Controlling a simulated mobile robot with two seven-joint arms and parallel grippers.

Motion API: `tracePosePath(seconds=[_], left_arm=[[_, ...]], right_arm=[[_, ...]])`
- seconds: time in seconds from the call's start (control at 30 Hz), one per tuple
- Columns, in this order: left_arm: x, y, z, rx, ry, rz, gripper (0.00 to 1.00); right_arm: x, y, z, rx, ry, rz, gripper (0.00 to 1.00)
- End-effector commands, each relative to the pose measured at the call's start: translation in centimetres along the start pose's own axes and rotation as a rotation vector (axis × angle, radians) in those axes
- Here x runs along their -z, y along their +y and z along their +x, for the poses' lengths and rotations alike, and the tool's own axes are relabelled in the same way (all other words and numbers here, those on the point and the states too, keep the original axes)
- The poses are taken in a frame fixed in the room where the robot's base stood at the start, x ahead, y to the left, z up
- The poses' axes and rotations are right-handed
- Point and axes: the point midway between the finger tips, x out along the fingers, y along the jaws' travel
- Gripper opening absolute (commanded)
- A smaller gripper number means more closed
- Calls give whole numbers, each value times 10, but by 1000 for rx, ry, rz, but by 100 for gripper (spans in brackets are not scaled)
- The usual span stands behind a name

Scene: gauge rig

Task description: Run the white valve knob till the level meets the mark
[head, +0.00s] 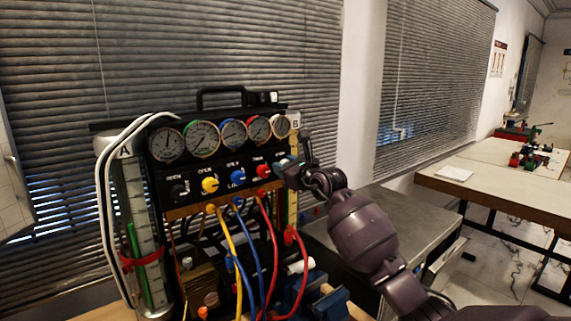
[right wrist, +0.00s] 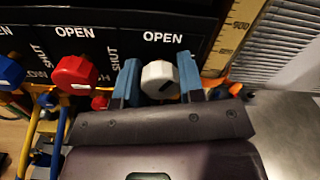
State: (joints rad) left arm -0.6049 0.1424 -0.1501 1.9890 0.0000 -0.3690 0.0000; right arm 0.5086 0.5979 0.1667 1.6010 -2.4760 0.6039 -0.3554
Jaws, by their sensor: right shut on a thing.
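The white valve knob (right wrist: 158,76) sits at the right end of the knob row, below an OPEN label, in the right wrist view. My right gripper (right wrist: 159,84) has its two blue fingers on either side of the knob and is shut on it. Tube A (head: 146,225) at the left holds a green column, with a red band (head: 142,260) around the tube. The yellow scale of tube B (head: 293,207) shows partly behind my gripper; its level is too small to read. My left gripper is out of view.
Several round gauges (head: 202,139) line the top of the black panel. A yellow knob (head: 210,185), a blue knob (head: 237,177) and a red knob (right wrist: 76,73) sit left of the white one. Coloured hoses (head: 271,245) hang below. A grey table (head: 385,215) stands right.

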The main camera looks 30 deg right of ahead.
Motion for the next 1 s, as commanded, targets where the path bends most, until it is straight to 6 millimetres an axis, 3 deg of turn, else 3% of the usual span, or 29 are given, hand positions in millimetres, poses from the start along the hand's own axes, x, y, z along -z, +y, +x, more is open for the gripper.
tracePosePath(seconds=[0.3,0.7,1.0], left_arm=[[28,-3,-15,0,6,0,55],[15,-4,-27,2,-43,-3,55],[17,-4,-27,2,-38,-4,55]], right_arm=[[-2,0,0,-1,4,308,12],[0,1,0,-1,1,682,12],[0,0,0,0,0,912,12]])
